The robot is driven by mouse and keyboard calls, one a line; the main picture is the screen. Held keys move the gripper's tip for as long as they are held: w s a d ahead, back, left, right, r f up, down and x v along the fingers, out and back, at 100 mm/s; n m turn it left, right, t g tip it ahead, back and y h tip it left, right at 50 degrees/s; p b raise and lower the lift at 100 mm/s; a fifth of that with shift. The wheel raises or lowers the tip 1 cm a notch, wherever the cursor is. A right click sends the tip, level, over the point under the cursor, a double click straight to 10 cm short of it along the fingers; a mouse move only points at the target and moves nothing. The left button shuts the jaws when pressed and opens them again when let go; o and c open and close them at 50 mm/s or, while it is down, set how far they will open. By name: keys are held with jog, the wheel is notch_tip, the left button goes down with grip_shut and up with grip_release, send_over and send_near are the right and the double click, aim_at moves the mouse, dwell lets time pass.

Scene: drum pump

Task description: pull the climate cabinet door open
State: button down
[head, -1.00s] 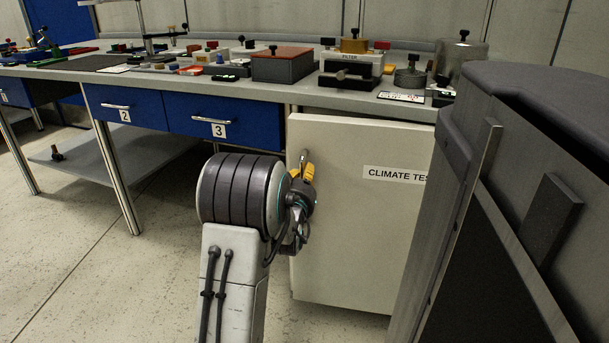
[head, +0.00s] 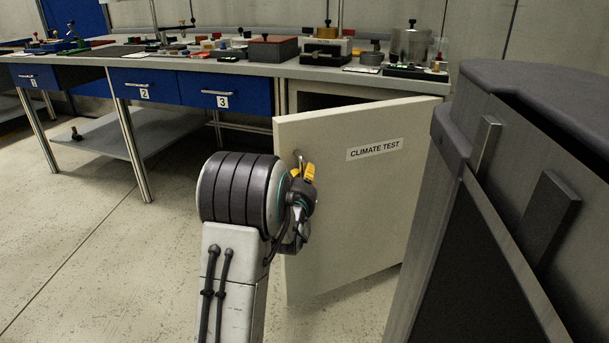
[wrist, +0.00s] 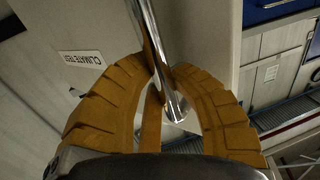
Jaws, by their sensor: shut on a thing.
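The climate cabinet door (head: 352,210) is white with a "CLIMATE TEST" label (head: 375,149). It stands partly open in the head view, its left edge swung out toward me and the dark cabinet inside (head: 330,101) showing above it. My gripper (head: 304,173) is at the door's upper left, with its yellow fingers at the handle. In the wrist view the fingers (wrist: 163,100) are closed around the chrome handle bar (wrist: 158,50). The label also shows upside down in the wrist view (wrist: 82,57). My arm hides part of the door's left edge in the head view.
A workbench (head: 240,68) with blue drawers and several small items on top runs behind the door. A tall grey unit (head: 490,200) stands close on the right. The floor (head: 100,250) to the left is clear.

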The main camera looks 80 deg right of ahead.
jog(key=shift+w, duration=0.1)
jog(key=c, duration=1)
grip_release()
jog(key=shift+w+a, duration=0.1)
jog(key=shift+a, duration=0.1)
jog(key=shift+w+a, duration=0.1)
jog(key=shift+a, duration=3.55)
jog(key=shift+c, duration=0.4)
